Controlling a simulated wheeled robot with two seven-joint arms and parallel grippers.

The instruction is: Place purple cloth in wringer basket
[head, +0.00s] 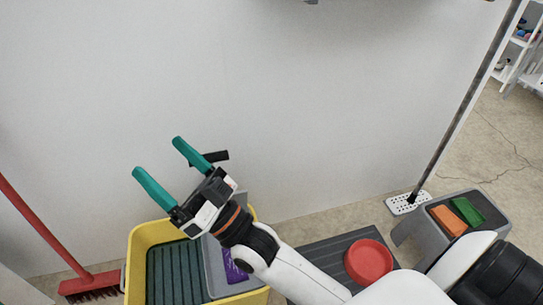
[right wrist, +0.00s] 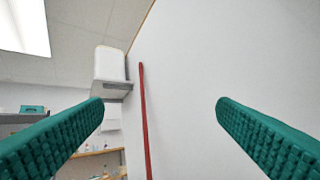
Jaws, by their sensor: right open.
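The purple cloth (head: 235,272) shows as a small patch against the grey wringer basket (head: 215,268), within the yellow bucket (head: 135,245). It appears to lie inside the basket, but my right arm hides part of both, so I cannot tell how much of it is in. My right gripper (head: 157,155) is open and empty, raised above and to the left of the basket in front of the wall. In the right wrist view its green fingers (right wrist: 160,105) are wide apart with nothing between them. My left gripper is not in view.
A red broom (head: 55,240) leans at the left. A red bowl (head: 369,262) sits on a dark ribbed platform (head: 322,254). Orange (head: 448,220) and green (head: 467,210) sponges lie on a grey stool (head: 425,210) at the right, beside a mop (head: 455,125). The white wall stands close behind.

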